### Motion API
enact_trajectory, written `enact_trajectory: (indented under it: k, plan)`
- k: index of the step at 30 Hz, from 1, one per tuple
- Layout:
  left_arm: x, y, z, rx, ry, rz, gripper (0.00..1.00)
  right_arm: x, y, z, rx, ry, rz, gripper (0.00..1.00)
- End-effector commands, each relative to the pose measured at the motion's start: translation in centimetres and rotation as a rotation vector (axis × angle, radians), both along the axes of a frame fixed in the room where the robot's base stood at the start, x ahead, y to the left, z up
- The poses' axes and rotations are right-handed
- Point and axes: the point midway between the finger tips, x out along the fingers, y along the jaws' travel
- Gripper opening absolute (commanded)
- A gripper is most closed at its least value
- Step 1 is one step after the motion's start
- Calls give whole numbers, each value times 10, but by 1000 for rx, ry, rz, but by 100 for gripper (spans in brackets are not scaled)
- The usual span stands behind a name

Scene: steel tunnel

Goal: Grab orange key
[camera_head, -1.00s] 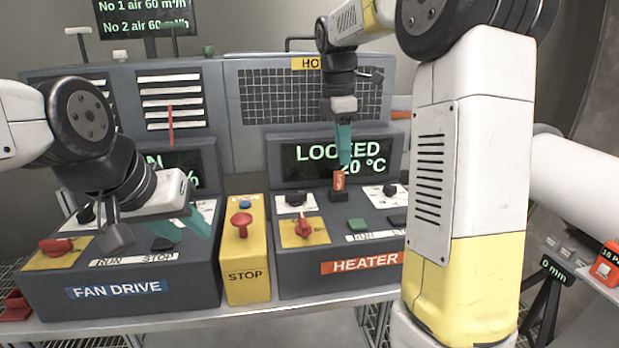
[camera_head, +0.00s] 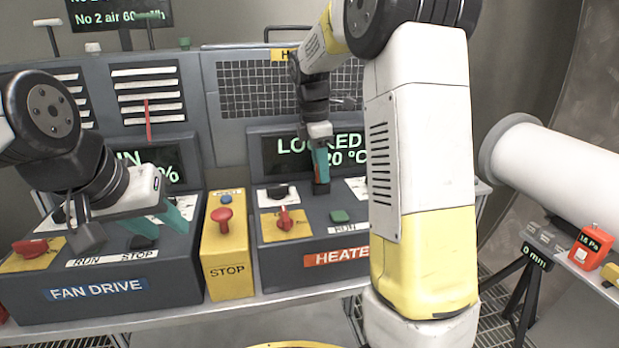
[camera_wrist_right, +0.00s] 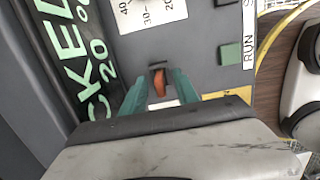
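The orange key (camera_wrist_right: 159,82) stands in a dark socket on the heater panel, seen in the right wrist view. The teal fingers of my right gripper (camera_wrist_right: 158,95) are apart, one on each side of the key, with small gaps that look free.
A yellow stop box (camera_head: 228,262) with a red knob stands between the two panels. The heater has a red switch (camera_head: 285,218) and a green button (camera_head: 339,216) near my right gripper. The display (camera_head: 320,150) rises just behind. A white cylinder (camera_head: 560,175) is at the right.

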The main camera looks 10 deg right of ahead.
Motion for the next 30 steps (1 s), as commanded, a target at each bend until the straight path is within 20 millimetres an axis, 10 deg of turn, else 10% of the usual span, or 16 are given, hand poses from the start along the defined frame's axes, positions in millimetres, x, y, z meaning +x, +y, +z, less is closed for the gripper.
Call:
enact_trajectory:
  k: [6,30]
  plan:
    - [0,0,0,0,0,0,36,0,0,0,0,0,0,0]
    - [0,0,0,0,0,0,36,-7,4,38,2,-1,2,0]
